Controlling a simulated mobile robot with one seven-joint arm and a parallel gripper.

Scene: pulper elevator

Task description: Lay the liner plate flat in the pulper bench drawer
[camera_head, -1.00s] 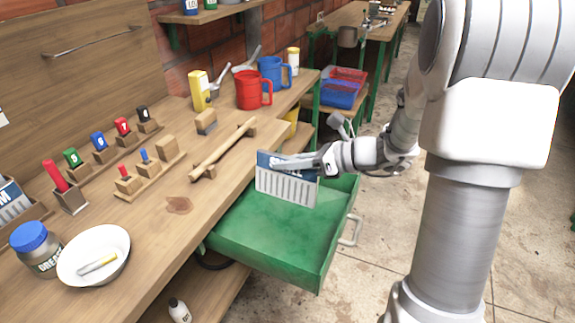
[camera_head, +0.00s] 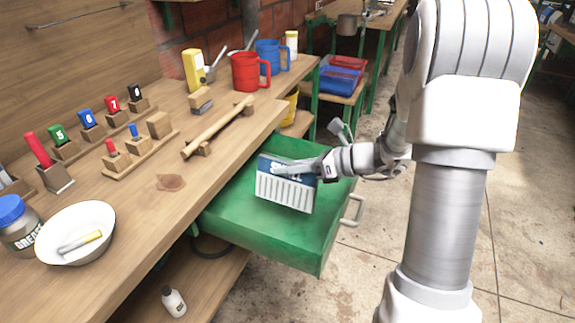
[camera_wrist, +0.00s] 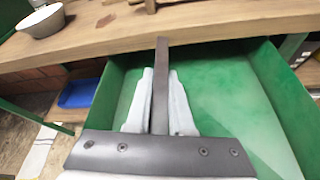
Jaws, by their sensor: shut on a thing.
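The liner plate (camera_head: 284,190), blue on top with white lettering and pale and slotted below, is held in my gripper (camera_head: 279,169). It is steeply tilted over the open green drawer (camera_head: 318,255), not flat. Whether its lower edge touches the drawer floor cannot be told. My gripper is shut on the plate's upper part and covers some of the lettering. In the wrist view, the plate shows edge-on as a dark strip (camera_wrist: 161,85) between the two pale fingers, with the green drawer floor (camera_wrist: 225,95) beneath.
The bench top (camera_head: 130,215) borders the drawer on the left, with a wooden bar (camera_head: 220,126) near its edge. A white bowl (camera_head: 50,250) and a red mug (camera_head: 247,72) stand on it. The drawer floor around the plate is clear.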

